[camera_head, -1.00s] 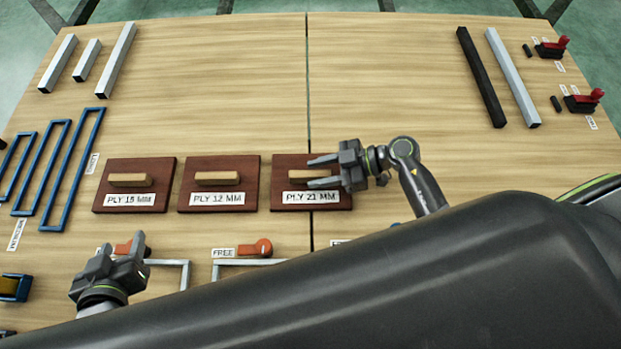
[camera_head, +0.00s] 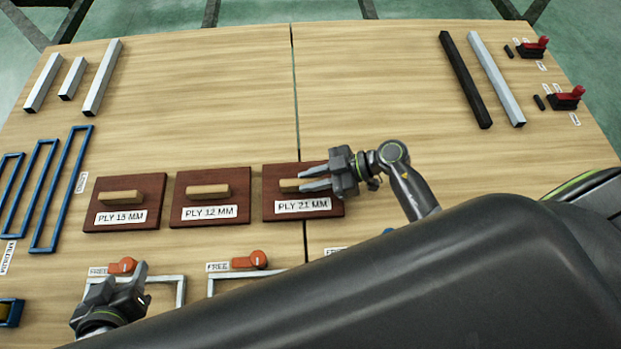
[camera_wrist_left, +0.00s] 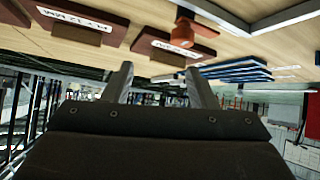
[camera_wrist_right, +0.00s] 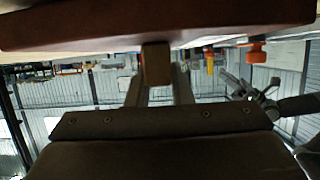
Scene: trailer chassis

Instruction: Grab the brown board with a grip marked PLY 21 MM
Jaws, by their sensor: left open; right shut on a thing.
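The brown board marked PLY 21 MM (camera_head: 277,208) lies on the table, the rightmost of three like boards in the head view. Its pale wooden grip (camera_head: 288,185) is between the fingers of my right gripper (camera_head: 314,178). The right wrist view shows that gripper (camera_wrist_right: 158,80) shut on the grip (camera_wrist_right: 156,64), with the dark red-brown board (camera_wrist_right: 160,25) beyond it. My left gripper (camera_head: 127,282) is open and empty near the front left, by the orange-handled clamps.
Boards marked PLY 12 MM (camera_head: 211,181) and PLY 15 MM (camera_head: 124,182) lie to the left. Orange FREE levers (camera_head: 250,260) and pale frames are in front. Blue frames (camera_head: 63,188) lie far left. Bars lie at the back corners. The table behind the boards is clear.

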